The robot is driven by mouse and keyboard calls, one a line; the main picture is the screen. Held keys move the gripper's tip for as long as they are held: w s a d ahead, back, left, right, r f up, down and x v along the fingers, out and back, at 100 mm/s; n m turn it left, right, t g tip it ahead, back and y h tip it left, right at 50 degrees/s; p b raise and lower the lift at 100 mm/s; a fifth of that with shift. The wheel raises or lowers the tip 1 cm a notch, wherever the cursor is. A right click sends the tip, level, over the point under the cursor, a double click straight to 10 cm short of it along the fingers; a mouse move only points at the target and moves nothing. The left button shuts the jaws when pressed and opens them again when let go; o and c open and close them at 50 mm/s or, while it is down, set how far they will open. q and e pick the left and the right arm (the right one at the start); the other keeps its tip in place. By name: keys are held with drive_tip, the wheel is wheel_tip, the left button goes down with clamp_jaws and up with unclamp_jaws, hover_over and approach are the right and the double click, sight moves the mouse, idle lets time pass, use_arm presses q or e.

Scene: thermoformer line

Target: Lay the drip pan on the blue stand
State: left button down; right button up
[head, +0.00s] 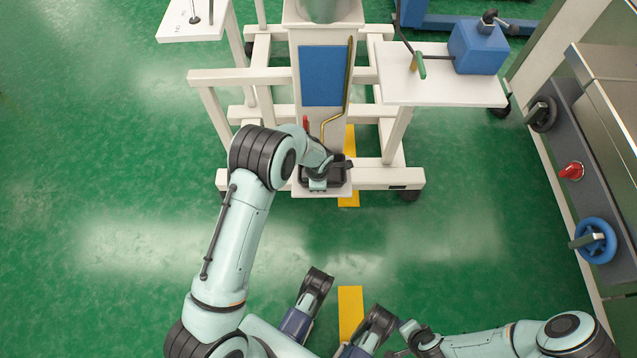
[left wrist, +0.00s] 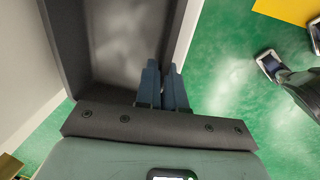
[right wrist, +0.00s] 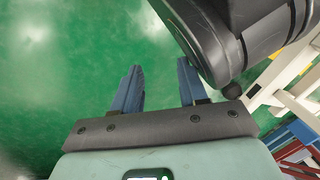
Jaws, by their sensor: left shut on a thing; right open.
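The drip pan (head: 338,178) is a dark tray on a small white ledge at the foot of the machine. In the left wrist view the drip pan (left wrist: 110,45) looks empty, with dark walls around a grey floor. My left gripper (left wrist: 162,85) is shut on its right-hand wall in that view. In the head view my left wrist covers part of the pan. My right gripper (right wrist: 158,88) is open and empty over bare floor. A blue frame (head: 450,22) at the top right edge is cut off; I cannot tell whether it is the blue stand.
The white machine frame (head: 225,77) surrounds the ledge on both sides. A white side table (head: 440,92) carries a blue box (head: 477,48). A grey cabinet with a blue handwheel (head: 592,241) stands at right. Green floor at left and centre is clear.

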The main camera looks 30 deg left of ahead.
use_arm(q)
drive_tip(key=c, duration=1.2)
unclamp_jaws()
drive_tip(key=shift+c, duration=0.2)
wheel_tip(320, 180, up, 12)
drive_tip(key=s+p, duration=0.2)
drive_tip(key=p, duration=0.2)
drive_tip(key=s+d+f+m+h, duration=0.1)
drive_tip(key=s+d+f+m, duration=0.2)
drive_tip(key=s+f+m, duration=0.2)
drive_tip(key=s+d+f+m+h, duration=0.1)
drive_tip(key=s+d+f+m, duration=0.2)
drive_tip(key=s+f+m, duration=0.2)
drive_tip(key=s+d+f+m+t+h, duration=0.1)
drive_tip(key=s+d+f+m, duration=0.2)
drive_tip(key=s+m, duration=0.6)
wheel_tip(320, 180, down, 2)
drive_tip(key=shift+s+f+m, duration=0.15)
drive_tip(key=shift+s+m, duration=0.15)
drive_tip(key=shift+s, duration=0.55)
use_arm(e)
drive_tip(key=shift+t, duration=0.4)
drive_tip(key=r, duration=0.1)
drive_tip(key=w+a+r, duration=0.1)
drive_tip(key=r, duration=0.3)
drive_tip(key=shift+w+a+r, duration=0.2)
drive_tip(key=shift+w+a, duration=0.2)
